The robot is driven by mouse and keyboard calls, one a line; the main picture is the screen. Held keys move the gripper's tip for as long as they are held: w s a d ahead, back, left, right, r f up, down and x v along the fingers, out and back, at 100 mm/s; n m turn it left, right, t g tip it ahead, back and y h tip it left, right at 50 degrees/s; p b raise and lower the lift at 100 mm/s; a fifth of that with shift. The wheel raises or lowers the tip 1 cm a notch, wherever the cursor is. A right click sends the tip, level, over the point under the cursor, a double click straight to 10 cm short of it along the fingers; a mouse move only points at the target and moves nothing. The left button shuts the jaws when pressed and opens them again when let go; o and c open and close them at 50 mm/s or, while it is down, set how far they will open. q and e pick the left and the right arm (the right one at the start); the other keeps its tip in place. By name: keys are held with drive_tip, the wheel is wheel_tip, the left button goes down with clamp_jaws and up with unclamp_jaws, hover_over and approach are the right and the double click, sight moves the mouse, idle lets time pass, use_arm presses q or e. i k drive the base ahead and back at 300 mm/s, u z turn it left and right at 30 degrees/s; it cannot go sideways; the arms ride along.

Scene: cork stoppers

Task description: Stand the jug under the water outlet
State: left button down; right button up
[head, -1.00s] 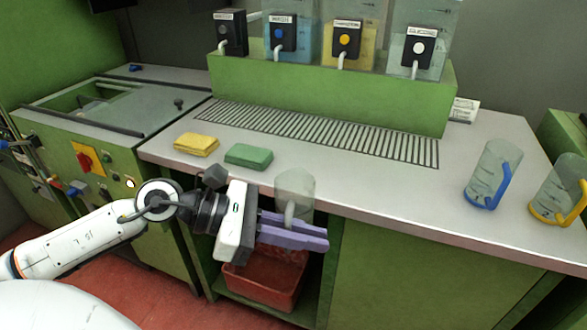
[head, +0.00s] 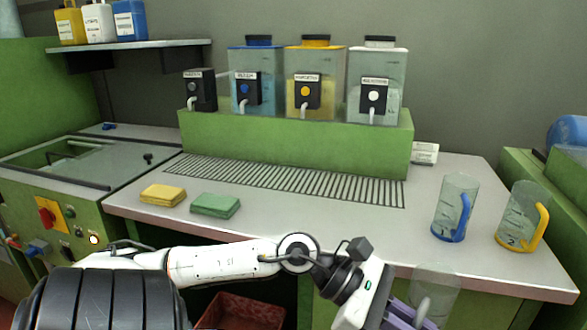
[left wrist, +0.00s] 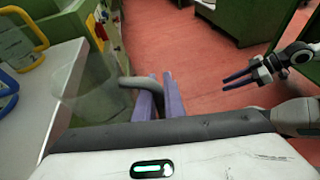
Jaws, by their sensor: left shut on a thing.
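A clear jug with a grey handle (head: 437,288) is at the bottom right of the head view, in front of the counter's front edge. My left gripper (head: 412,316) is shut on its handle; the jug looks upright. In the left wrist view the see-through jug (left wrist: 88,95) is left of the purple fingers (left wrist: 158,95). Several outlets stand on the green ledge: a black one (head: 200,90) at far left, then blue-, orange- and white-buttoned ones. Their labels are too small to read surely. A slatted drain (head: 285,180) lies below them. My right gripper (left wrist: 238,81) is open and empty in the left wrist view.
A blue-handled jug (head: 448,212) and a yellow-handled jug (head: 517,220) stand on the counter at right. A yellow sponge (head: 162,195) and a green sponge (head: 215,205) lie at the front left. The middle of the counter (head: 320,228) is clear.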

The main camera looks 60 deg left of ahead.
sight(196, 168)
drive_tip(key=z, duration=0.9)
drive_tip(key=k, duration=1.8)
drive_tip(key=u, duration=2.4)
drive_tip(key=i, duration=0.5)
